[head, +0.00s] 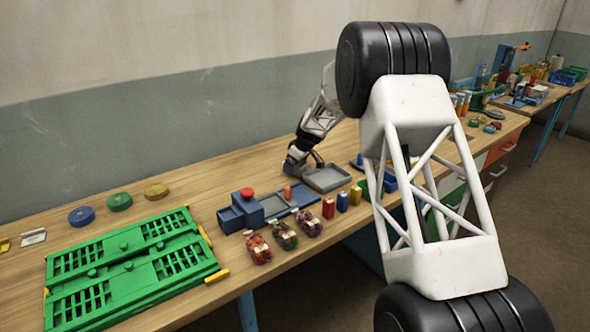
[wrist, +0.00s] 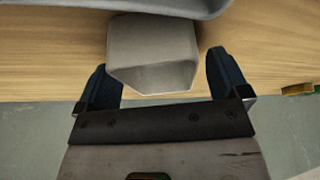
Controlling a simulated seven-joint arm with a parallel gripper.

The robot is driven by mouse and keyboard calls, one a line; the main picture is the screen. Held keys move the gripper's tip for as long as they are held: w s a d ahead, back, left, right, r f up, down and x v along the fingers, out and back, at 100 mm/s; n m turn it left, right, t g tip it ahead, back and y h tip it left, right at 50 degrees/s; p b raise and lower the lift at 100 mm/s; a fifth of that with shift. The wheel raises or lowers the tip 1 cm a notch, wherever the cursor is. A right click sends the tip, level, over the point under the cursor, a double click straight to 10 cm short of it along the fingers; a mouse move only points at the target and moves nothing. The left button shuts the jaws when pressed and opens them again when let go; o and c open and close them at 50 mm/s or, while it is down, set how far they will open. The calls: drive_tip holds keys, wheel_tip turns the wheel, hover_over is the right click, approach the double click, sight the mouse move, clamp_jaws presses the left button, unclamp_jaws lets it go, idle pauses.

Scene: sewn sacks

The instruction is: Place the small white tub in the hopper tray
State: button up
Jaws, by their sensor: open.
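The small tub (wrist: 152,48), pale grey-white and square-sided, shows in the wrist view between the fingers of my gripper (wrist: 162,82). The fingers are open, with a visible gap on each side of the tub. A grey tray (wrist: 70,3), probably the hopper tray, crosses the top of the wrist view just beyond the tub. I cannot tell whether they touch. In the head view the shallow grey tray (head: 326,180) sits on the bench, with my gripper (head: 310,165) low at its back left. I cannot make out the tub there; my gripper may hide it.
A blue fixture (head: 245,212) with a red knob stands left of the tray. Small red, blue and yellow containers (head: 342,201) and several filled sacks (head: 283,236) line the front edge. Green panels (head: 130,265) lie at left. Bare wood (head: 215,180) is free behind the fixture.

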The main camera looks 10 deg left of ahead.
idle(0.4)
drive_tip(key=c, duration=1.1)
drive_tip(key=shift+o, duration=0.2)
drive_tip(key=shift+r, duration=0.1)
wheel_tip(320, 180, up, 10)
idle(0.3)
